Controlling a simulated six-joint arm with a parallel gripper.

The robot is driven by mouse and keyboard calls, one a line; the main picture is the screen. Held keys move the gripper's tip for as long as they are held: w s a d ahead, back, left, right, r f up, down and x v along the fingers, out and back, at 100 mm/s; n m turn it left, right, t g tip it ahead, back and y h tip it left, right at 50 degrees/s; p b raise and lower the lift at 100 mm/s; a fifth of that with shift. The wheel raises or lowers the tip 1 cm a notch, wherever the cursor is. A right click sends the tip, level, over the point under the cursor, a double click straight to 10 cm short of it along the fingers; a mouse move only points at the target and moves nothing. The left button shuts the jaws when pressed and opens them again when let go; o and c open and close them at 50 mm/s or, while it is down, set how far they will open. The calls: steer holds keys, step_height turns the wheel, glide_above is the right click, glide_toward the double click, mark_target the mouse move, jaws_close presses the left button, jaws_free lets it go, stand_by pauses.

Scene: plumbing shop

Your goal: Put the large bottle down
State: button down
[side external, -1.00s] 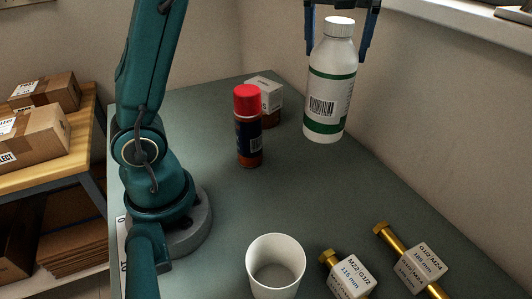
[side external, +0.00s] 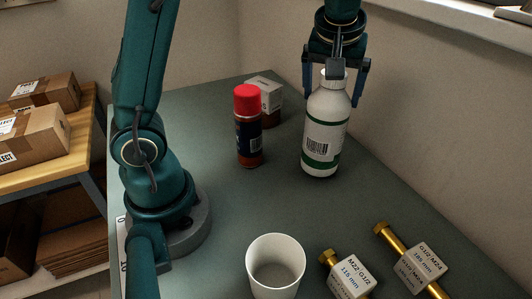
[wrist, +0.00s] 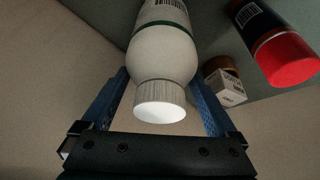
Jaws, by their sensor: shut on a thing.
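The large bottle (side external: 324,130) is white with green bands, a barcode label and a white cap. It stands upright at the right of the table, its base at or very near the surface; I cannot tell whether it touches. In the wrist view the bottle (wrist: 162,50) shows cap-first between the fingers. My gripper (side external: 335,95) points down from above and is shut on the bottle around its upper part. In the side view the gripper hides much of the cap. In the wrist view the blue fingers of my gripper (wrist: 163,95) lie on either side of the bottle.
A red-capped spray can (side external: 248,130) stands left of the bottle, with a small box (side external: 265,98) behind it. A white cup (side external: 275,265) and two labelled brass fittings (side external: 350,275) (side external: 415,262) are at the front. The table (side external: 300,205) is clear between them and the bottle.

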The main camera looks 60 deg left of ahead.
steer(key=shift+f, duration=0.95)
jaws_free()
